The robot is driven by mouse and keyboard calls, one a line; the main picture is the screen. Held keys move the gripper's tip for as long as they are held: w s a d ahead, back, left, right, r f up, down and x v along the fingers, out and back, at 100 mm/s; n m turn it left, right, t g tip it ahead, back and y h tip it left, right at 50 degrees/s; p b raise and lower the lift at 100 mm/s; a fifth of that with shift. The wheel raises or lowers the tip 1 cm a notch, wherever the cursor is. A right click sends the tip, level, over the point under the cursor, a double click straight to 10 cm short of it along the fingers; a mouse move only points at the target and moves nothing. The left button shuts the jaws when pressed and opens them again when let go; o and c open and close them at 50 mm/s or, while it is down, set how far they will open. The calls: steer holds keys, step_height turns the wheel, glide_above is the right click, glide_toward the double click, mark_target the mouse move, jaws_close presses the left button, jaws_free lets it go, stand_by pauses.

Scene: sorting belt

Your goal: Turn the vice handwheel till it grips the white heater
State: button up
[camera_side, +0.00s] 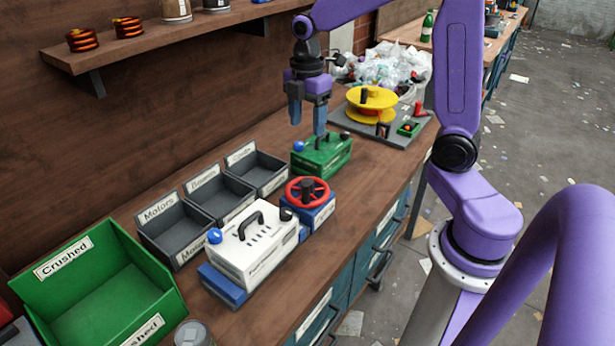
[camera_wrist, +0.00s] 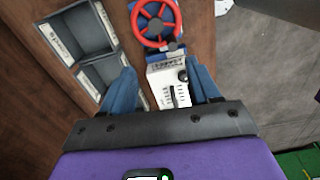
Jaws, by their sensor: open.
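The white heater (camera_side: 250,255) sits upright in the blue vice (camera_side: 220,286) on the bench, with a black handle, a blue knob and a black knob. It also shows between my fingers in the wrist view (camera_wrist: 170,93). The red handwheel (camera_side: 307,184) is on the vice's far end, to the heater's right; in the wrist view the wheel (camera_wrist: 157,28) lies ahead of my fingertips. I cannot tell whether the jaws touch the heater. My gripper (camera_side: 307,118) is open and empty, raised above the bench near the green heater (camera_side: 322,158), apart from the wheel.
Grey bins (camera_side: 175,228) labelled "Motors" and others stand left of the vice. A green "Crushed" crate (camera_side: 95,280) is at the near left. A grey board with a yellow reel (camera_side: 371,104) lies at the back. A shelf (camera_side: 180,40) juts from the wall.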

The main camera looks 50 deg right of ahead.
mark_target(307, 184)
steer(key=f, duration=1.1)
steer(key=d+f, duration=0.1)
steer(key=f, duration=0.5)
steer(key=shift+w+f, duration=0.2)
steer(key=shift+w, duration=0.15)
steer(key=c, duration=1)
